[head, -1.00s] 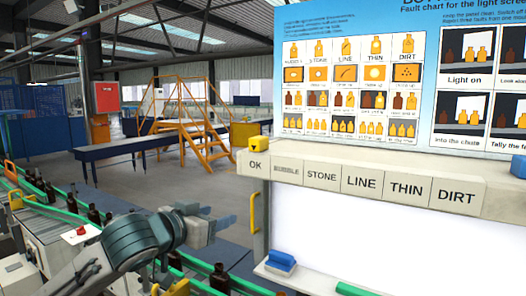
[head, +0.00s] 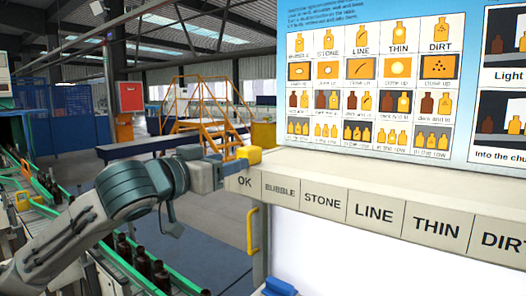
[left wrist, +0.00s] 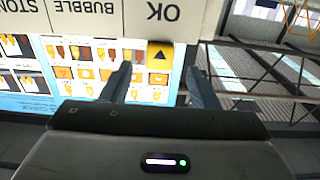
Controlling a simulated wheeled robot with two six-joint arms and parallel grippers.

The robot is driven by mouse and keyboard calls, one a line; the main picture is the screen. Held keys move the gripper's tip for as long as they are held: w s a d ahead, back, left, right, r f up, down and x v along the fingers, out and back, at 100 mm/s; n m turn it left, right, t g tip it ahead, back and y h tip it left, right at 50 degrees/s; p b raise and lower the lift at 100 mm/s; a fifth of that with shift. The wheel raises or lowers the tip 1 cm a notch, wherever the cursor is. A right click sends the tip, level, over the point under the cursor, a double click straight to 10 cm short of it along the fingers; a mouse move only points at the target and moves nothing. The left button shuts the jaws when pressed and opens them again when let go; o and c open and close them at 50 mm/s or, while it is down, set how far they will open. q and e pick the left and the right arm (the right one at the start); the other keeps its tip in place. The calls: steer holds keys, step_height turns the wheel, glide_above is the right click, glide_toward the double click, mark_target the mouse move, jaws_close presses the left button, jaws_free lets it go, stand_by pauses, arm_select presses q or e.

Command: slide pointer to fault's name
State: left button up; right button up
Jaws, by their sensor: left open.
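The yellow pointer (head: 249,154) sits on the ledge rail at its left end, above the OK label (head: 245,182). In the left wrist view the pointer (left wrist: 160,57) shows a black triangle and lies between the two fingers in the picture. My left gripper (head: 234,170) is open, just left of the pointer; I cannot tell whether a finger touches it. Along the rail (head: 340,172) run the labels BUBBLE (head: 280,191), STONE (head: 322,200), LINE (head: 374,214), THIN (head: 436,227) and DIRT (head: 505,241), the last cut off. My right gripper is out of view.
The fault chart (head: 440,50) stands behind the rail. A yellow handle (head: 252,230) is below OK, and a blue block (head: 279,287) lies on the lower ledge. Brown bottles (head: 141,262) stand on the green-railed conveyor at the lower left.

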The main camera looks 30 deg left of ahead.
mark_target(242, 154)
arm_select(q)
steer(key=shift+r+p, duration=0.4)
steer(key=shift+p, duration=0.2)
steer(key=shift+w+p, duration=0.7)
steer(key=w+p, duration=0.2)
steer(key=w, duration=0.1)
steer(key=w+p, duration=0.1)
steer(key=shift+w+d+f, duration=0.1)
steer(key=shift+w+d, duration=0.15)
steer(key=shift+w, duration=0.15)
steer(key=shift+w+d+f+p, duration=0.1)
steer(key=shift+w+p, duration=0.7)
steer(key=shift+w, duration=0.45)
steer(key=shift+w+f, duration=0.1)
steer(key=shift+w, duration=0.35)
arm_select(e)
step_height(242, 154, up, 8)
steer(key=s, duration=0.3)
arm_select(q)
steer(key=shift+c, duration=0.2)
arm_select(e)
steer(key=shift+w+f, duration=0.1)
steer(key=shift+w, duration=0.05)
arm_select(q)
jaws_close()
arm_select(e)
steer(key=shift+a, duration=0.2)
